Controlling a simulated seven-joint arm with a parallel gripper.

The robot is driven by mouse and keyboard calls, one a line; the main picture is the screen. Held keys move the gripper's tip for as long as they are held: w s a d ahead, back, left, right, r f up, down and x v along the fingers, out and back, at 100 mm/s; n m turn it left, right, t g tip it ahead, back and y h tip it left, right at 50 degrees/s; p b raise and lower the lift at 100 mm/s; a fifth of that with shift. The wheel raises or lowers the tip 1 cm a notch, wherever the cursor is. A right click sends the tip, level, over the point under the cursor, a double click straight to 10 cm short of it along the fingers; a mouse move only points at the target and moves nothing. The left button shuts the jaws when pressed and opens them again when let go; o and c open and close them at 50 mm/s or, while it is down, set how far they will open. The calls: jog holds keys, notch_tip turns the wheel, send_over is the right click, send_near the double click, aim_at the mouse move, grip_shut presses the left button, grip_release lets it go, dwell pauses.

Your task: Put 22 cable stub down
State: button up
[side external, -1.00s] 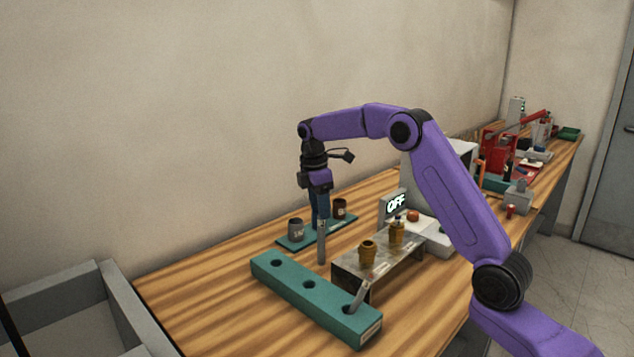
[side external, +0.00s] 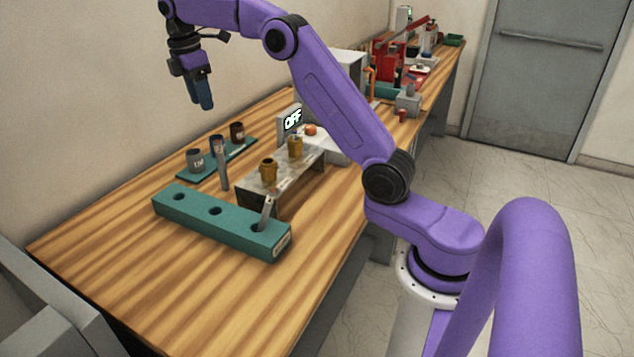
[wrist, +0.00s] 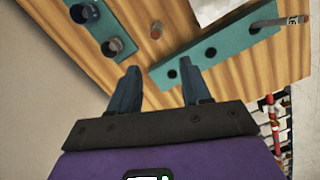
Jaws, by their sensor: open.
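A grey cable stub (side external: 223,170) stands upright on the bare wood of the bench, between the small cup tray and the long teal block; I cannot read its number. In the wrist view, a stub end (wrist: 155,29) shows on the wood. Another grey stub (side external: 266,211) leans in the right-hand hole of the long teal block (side external: 200,218); the block's other two holes look empty. My gripper (side external: 202,103) is open and empty, high above the bench. In the wrist view its fingers (wrist: 160,88) are apart with nothing between them.
The teal tray (side external: 187,176) holds three cups, grey, dark and brown. The bench's front left is clear. A grey bin (side external: 30,310) sits at the lower left.

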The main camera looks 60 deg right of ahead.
jog(key=s+a+f+t, duration=0.1)
jog(key=s+a+f, duration=0.2)
jog(key=s+a, duration=1.5)
jog(key=s+d+f, duration=0.2)
jog(key=s, duration=0.6)
jog(key=s+d+f+y, duration=0.1)
jog(key=s+d+f, duration=0.1)
jog(key=s, duration=0.6)
jog(key=s+d+f, duration=0.1)
jog(key=s+f, duration=0.3)
jog(key=s, duration=0.4)
jog(key=shift+s+d+m+y, duration=0.25)
jog(key=shift+d+m+y, duration=0.15)
